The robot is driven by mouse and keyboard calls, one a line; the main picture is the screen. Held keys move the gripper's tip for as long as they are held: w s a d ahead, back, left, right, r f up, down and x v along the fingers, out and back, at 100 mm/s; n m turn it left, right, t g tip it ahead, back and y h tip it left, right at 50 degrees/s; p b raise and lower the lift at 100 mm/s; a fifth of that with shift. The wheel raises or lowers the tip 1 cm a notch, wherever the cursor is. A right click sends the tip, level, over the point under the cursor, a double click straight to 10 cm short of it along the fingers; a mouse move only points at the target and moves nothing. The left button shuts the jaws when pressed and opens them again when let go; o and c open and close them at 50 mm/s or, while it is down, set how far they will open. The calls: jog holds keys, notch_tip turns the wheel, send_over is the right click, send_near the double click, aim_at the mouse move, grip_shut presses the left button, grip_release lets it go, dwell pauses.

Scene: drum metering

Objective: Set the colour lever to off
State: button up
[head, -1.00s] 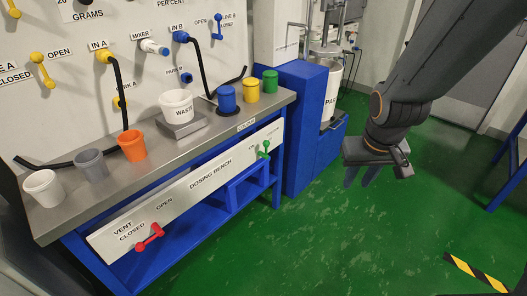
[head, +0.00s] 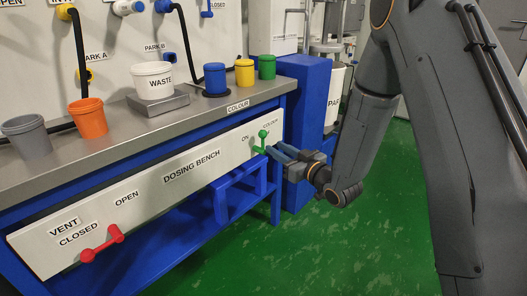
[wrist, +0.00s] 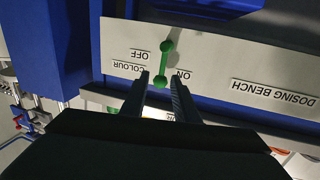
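The green colour lever (head: 261,142) is on the bench's white front panel, at its right end. It is a bar with a round knob at each end and stands nearly upright, slightly tilted. In the upside-down wrist view the lever (wrist: 164,65) lies between the OFF label (wrist: 139,54) and the ON label (wrist: 183,75). My gripper (head: 275,152) is at the lever's right in the head view. In the wrist view my gripper (wrist: 159,76) is open, its two fingers on either side of the lever's upper knob with gaps showing. OFF is not readable in the head view.
A red vent lever (head: 102,244) is at the panel's left end. A blue frame (head: 240,188) juts out below the panel near the gripper. A blue cabinet (head: 304,100) stands just right of the bench. Cups line the bench top (head: 120,128). The green floor in front is clear.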

aim_at(263, 141)
jog(key=b+x, duration=0.1)
jog(key=x, duration=0.7)
jog(key=shift+s+a+b, duration=0.15)
jog(key=shift+b, duration=0.15)
jog(key=shift+r, duration=0.1)
grip_shut()
jog(key=shift+r+y, duration=0.25)
jog(key=shift+y, duration=0.05)
dwell(0.8)
